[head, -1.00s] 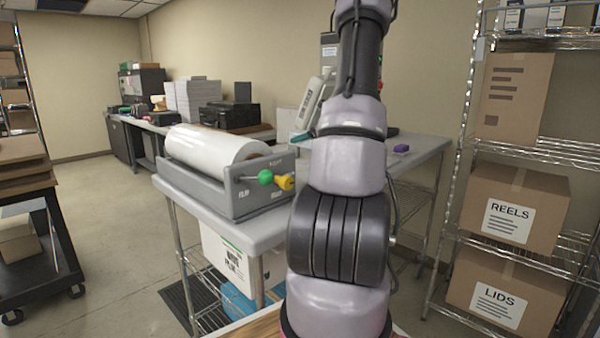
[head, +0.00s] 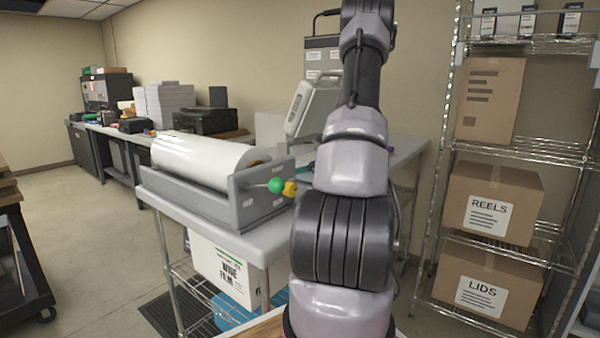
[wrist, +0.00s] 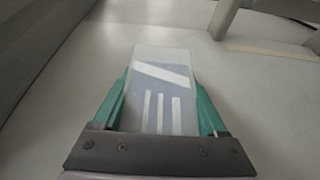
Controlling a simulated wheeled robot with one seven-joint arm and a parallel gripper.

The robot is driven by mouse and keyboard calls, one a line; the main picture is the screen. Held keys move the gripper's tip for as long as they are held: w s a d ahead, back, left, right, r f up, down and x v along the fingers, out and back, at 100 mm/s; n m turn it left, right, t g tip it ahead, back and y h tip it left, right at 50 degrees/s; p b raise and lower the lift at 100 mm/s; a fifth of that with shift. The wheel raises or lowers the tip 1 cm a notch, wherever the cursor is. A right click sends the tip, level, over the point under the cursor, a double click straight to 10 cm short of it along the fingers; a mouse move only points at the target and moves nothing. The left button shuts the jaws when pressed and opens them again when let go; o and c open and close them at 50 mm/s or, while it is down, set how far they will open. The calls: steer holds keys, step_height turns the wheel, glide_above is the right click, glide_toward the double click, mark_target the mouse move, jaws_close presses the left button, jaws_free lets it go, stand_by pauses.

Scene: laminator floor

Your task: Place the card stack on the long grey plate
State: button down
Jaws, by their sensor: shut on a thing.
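The card stack (wrist: 160,68) is a pale block with a bluish-grey face and white stripes. In the wrist view it sits between the green fingers of my gripper (wrist: 164,92), which is shut on it. It is above or on a pale grey surface (wrist: 70,105); I cannot tell whether it touches. In the head view my arm hides the card stack and most of the gripper. I cannot clearly pick out the long grey plate in either view.
A grey bench (head: 407,151) carries a film roll (head: 200,158) in a grey holder (head: 262,207) with green and yellow knobs, left of my arm. A white upright device (head: 298,108) stands behind. A wire shelf (head: 446,150) with boxes stands right. Grey frame parts edge the wrist view.

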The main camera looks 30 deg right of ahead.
steer(key=shift+f, duration=0.25)
jaws_free()
